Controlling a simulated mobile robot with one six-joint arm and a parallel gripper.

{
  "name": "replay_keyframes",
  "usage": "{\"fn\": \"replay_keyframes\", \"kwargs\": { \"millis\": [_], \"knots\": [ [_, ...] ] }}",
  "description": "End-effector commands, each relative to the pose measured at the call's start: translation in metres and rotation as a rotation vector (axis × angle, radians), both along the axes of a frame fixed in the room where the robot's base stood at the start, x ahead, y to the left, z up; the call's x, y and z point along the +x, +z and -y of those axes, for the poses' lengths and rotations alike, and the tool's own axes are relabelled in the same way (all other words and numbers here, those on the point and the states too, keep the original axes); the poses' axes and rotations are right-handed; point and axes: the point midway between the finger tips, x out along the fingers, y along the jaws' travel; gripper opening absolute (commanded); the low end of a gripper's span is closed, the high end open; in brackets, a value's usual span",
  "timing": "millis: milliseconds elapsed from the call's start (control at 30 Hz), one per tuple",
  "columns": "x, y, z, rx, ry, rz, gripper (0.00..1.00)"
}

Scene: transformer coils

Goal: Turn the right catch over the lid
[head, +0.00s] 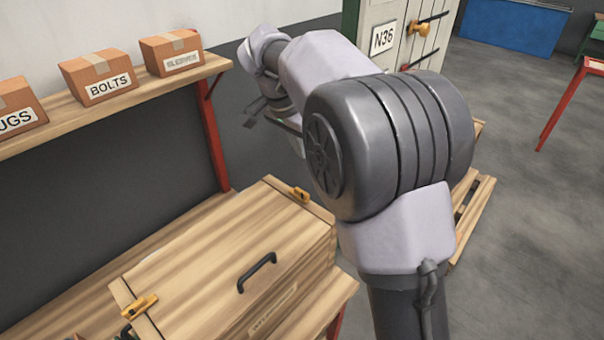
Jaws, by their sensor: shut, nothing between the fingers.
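A wooden chest with a flat lid (200,255) stands at the lower left, and the lid looks closed. A black handle (257,272) is on the lid. The right catch (299,194), small and orange-yellow, sits at the chest's far right end and appears to lie along the end strip, beside the lid. The left catch (139,307) lies across the near left end strip onto the lid. My gripper (256,113) is shut and empty, beyond the chest and away from both catches. It is small and partly hidden by my arm.
A wooden shelf (150,99) with a red post holds cardboard boxes, including one marked BOLTS (100,78), above and behind the chest. A cabinet marked N36 (384,38) and a pallet (474,215) stand to the right.

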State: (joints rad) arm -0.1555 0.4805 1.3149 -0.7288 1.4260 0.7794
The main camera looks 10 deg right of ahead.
Motion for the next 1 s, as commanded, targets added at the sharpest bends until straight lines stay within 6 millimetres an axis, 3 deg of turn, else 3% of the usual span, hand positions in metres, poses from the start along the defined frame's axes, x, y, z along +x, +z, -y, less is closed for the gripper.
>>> {"fn": "replay_keyframes", "kwargs": {
  "millis": [167, 567, 800, 1000],
  "knots": [
    [0.003, -0.016, 0.004, -0.001, 0.001, -0.001, 0.00],
    [0.019, -0.099, 0.027, 0.000, 0.001, -0.002, 0.00],
    [0.000, -0.097, 0.000, 0.001, 0.002, 0.000, 0.00],
    [-0.004, -0.095, -0.006, 0.001, 0.002, 0.000, 0.00]
  ]
}}
